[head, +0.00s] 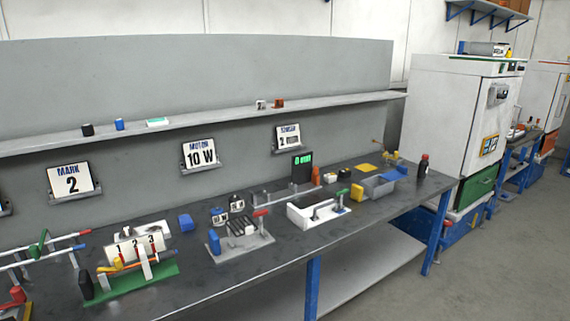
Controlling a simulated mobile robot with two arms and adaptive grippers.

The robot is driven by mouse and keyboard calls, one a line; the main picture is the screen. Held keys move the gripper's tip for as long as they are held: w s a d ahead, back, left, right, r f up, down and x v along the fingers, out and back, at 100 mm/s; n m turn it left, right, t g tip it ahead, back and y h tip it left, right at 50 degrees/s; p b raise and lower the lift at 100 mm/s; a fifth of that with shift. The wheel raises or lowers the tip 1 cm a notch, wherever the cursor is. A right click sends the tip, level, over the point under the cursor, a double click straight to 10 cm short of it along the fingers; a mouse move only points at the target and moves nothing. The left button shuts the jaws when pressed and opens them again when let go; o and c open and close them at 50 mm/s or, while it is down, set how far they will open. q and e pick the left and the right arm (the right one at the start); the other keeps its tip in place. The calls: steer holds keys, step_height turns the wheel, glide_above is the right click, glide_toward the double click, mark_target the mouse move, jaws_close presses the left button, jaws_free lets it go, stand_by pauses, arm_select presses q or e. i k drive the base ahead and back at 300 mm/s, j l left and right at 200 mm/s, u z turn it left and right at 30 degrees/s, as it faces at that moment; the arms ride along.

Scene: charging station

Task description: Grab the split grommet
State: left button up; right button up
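I cannot pick out the split grommet for certain; the small parts on the workbench (285,252) are too small to tell apart. Neither of my grippers is in view. On the bench, a green-based fixture (130,283) stands at the left with a panel numbered 1, 2, 3 (137,247). A grey plate fixture (262,240) with a red-handled clamp is in the middle.
A narrow shelf (205,120) above the bench holds several small blocks. Signs reading MARK 2 (73,180) and MOTOR 10 W (199,155) hang below it. A white cabinet (450,110) stands beyond the bench. The floor (500,265) at the right is clear.

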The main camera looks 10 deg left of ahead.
mark_target(127, 230)
steer(key=u, duration=1.3)
steer(key=i+z, duration=0.45)
steer(key=i+j, duration=0.05)
